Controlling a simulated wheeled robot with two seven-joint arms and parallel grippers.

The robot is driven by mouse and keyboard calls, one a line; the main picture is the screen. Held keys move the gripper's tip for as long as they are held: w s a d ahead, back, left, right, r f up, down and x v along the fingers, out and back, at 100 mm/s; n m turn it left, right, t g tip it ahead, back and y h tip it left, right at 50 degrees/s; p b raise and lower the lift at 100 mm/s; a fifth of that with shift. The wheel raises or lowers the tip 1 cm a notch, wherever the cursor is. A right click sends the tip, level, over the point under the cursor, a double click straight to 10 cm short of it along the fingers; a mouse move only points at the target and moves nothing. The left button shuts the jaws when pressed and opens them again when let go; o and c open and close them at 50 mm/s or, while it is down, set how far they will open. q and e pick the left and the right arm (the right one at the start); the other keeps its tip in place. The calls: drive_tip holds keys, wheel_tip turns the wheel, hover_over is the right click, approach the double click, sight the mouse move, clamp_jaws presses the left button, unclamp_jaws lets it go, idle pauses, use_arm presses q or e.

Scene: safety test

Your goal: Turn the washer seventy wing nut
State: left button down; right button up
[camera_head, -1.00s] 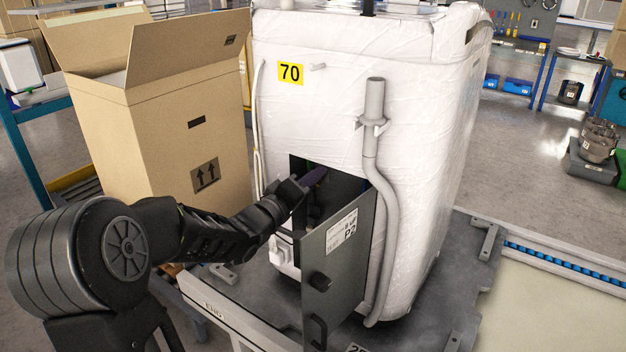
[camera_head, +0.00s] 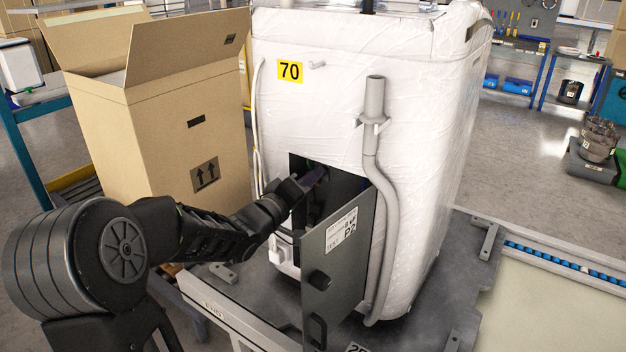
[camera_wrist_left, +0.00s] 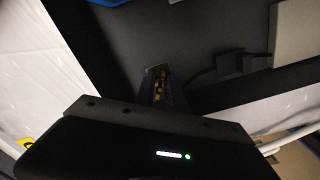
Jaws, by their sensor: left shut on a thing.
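The white film-wrapped washer (camera_head: 310,115) bears a yellow "70" label (camera_head: 290,72). A dark rectangular opening low in its front shows beside a grey hinged door (camera_head: 336,262) marked "P2", which stands open. My left gripper (camera_head: 313,179) reaches from the left into this opening, with its fingertips in shadow. In the left wrist view my left gripper (camera_wrist_left: 158,84) is shut on a small yellowish part between its fingers, which looks like the wing nut (camera_wrist_left: 157,87). The nut's wings are mostly hidden by the fingers. My right gripper is not in view.
A tall open cardboard box (camera_head: 165,135) stands left of the washer, close to my left arm. A grey pipe (camera_head: 374,190) runs down the washer's front right of the opening. The washer stands on a dark platform (camera_head: 425,300). In the wrist view a dark cable connector (camera_wrist_left: 225,63) lies near the fingers.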

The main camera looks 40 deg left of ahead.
use_arm(q)
drive_tip(key=m+b, duration=0.2)
drive_tip(key=m, duration=0.1)
drive_tip(key=shift+f, duration=0.15)
drive_tip(key=m+b, duration=0.3)
drive_tip(key=shift+m, duration=0.3)
drive_tip(key=m+b, duration=0.2)
drive_tip(key=m, duration=0.1)
drive_tip(key=shift+m+b, duration=0.3)
drive_tip(key=m+b, duration=0.2)
drive_tip(key=m, duration=0.1)
drive_tip(key=shift+m, duration=0.3)
drive_tip(key=m+b, duration=0.2)
drive_tip(key=m, duration=0.1)
drive_tip(key=shift+m, duration=0.3)
drive_tip(key=m+b, duration=0.3)
drive_tip(key=m, duration=0.1)
drive_tip(key=shift+d+m, duration=0.1)
drive_tip(key=shift+m, duration=0.2)
drive_tip(key=m+b, duration=0.1)
drive_tip(key=m, duration=0.2)
drive_tip(key=shift+m+b, duration=0.95)
drive_tip(key=shift+m, duration=1.05)
